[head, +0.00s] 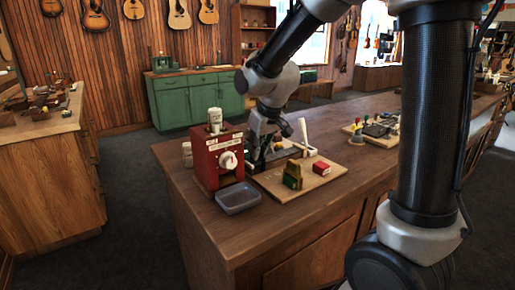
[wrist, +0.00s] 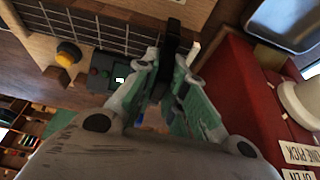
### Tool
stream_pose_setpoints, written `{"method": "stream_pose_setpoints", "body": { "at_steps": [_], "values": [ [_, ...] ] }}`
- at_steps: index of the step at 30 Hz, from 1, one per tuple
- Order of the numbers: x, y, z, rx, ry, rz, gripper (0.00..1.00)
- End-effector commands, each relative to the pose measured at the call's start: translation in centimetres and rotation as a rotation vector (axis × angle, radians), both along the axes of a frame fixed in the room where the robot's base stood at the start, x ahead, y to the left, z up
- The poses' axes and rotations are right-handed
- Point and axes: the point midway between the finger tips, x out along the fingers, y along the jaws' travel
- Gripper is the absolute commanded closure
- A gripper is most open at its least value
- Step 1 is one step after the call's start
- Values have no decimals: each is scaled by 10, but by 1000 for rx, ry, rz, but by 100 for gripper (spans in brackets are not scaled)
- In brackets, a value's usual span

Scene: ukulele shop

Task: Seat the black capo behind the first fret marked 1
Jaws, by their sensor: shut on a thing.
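My gripper (wrist: 168,82) is shut on the black capo (wrist: 174,38), which sticks up beyond the fingertips in the wrist view. The fretboard (wrist: 95,28), with pale fret lines and strings, lies to the left of the capo in that view. I cannot tell whether the capo touches it, and I cannot read a fret marked 1. In the head view my gripper (head: 257,146) is low over the workbench, just right of the red box. The capo cannot be made out there.
The red box (head: 217,160) with a white knob stands close by on the left, with a grey tray (head: 237,198) in front. A wooden board (head: 310,184) holds a yellow-and-green block (head: 292,176) and a red block (head: 321,168). The bench's front left is clear.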

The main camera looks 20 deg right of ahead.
Motion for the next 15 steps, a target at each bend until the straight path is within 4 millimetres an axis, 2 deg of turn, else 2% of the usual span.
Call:
{"method": "stream_pose_setpoints", "body": {
  "at_steps": [15],
  "values": [
    [0, 0, -10, 0, 1, 0, 100]
  ]
}}
